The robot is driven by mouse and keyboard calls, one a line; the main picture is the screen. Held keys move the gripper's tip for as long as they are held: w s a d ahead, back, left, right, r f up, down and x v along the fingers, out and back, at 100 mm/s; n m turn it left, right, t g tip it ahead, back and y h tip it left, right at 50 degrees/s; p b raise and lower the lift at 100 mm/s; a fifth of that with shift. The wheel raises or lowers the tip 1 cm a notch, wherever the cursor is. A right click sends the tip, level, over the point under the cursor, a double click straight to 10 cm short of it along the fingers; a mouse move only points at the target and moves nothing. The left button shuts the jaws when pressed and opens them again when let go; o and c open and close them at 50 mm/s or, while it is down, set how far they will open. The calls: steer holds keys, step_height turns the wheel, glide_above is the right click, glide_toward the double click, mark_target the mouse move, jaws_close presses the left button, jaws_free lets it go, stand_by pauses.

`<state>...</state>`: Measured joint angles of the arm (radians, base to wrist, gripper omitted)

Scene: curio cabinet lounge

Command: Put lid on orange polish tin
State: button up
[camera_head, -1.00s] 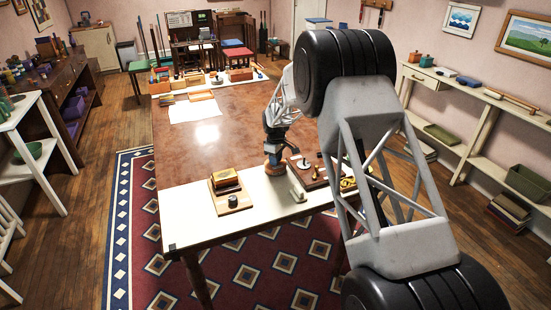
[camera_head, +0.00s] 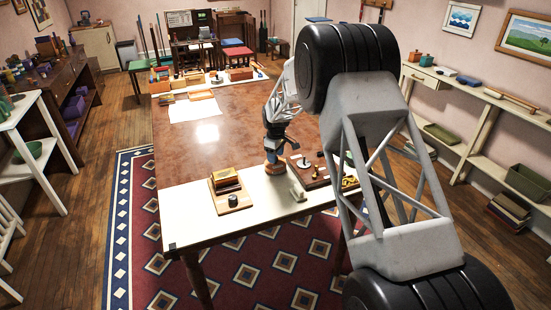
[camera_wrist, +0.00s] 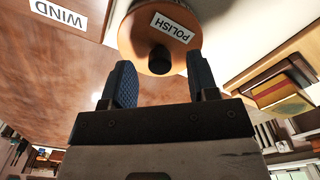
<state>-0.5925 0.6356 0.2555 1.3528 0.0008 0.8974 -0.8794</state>
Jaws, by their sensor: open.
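The orange polish tin (camera_head: 275,169) stands on the white strip at the table's near side, just below my gripper (camera_head: 275,156). In the wrist view the round orange piece (camera_wrist: 140,38) carries a white POLISH label, with a dark knob (camera_wrist: 159,60) at its lower edge. My gripper (camera_wrist: 160,72) is open, its two blue fingers apart on either side of the knob. I see a clear gap between the knob and each finger. The knob looks like the lid's handle, but I cannot tell exactly how the lid sits on the tin.
A wooden tray (camera_head: 240,204) with a small dark cylinder (camera_head: 233,199) and a box (camera_head: 226,180) lies to the left. A dark board (camera_head: 318,182) with small parts lies to the right. The brown tabletop (camera_head: 235,125) behind is mostly clear.

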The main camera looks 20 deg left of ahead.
steer(key=shift+r, duration=3)
steer(key=shift+d, duration=0.1)
